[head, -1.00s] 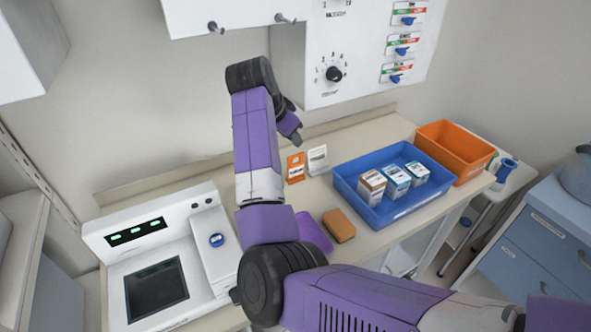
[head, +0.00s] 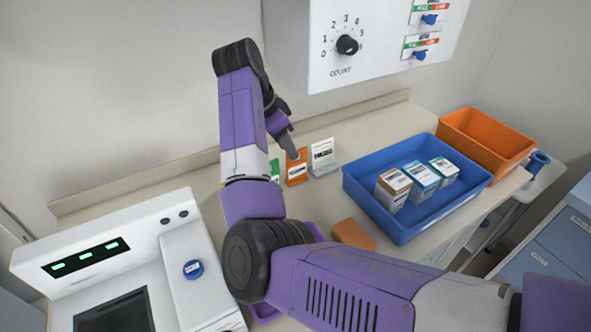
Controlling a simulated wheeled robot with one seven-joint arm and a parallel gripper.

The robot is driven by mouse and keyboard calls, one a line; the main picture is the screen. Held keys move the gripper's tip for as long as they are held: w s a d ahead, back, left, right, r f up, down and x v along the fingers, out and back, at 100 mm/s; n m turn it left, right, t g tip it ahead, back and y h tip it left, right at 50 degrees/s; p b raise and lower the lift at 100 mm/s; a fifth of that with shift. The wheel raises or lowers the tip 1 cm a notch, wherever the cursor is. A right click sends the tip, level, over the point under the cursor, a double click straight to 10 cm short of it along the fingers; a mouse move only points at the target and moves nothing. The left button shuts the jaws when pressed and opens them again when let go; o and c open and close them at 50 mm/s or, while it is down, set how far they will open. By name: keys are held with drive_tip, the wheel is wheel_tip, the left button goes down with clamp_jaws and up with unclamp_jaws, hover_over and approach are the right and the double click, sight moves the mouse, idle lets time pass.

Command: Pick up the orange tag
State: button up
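The orange tag (head: 297,172) stands upright on the counter, between a green tag (head: 275,172) and a white tag (head: 323,158). My gripper (head: 290,150) points down just above the orange tag's upper edge, and its tip overlaps the top of the tag in the picture. Whether it touches the tag I cannot tell. Only one side of the fingers shows clearly, so the opening between them is hidden. My arm covers part of the counter and most of the green tag.
A blue bin (head: 397,229) with several small boxes stands to the right, with an orange bin (head: 500,152) beyond it. An orange-brown block (head: 352,234) lies in front. A white device (head: 190,222) fills the left. A dial panel (head: 372,75) hangs above.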

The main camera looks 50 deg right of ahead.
sight(296, 162)
drive_tip(key=x, duration=0.2)
drive_tip(key=p+x, duration=0.1)
drive_tip(key=x, duration=0.4)
drive_tip(key=shift+s+f, duration=0.2)
drive_tip(key=shift+s, duration=0.1)
drive_tip(key=shift+c, duration=0.4)
clamp_jaws()
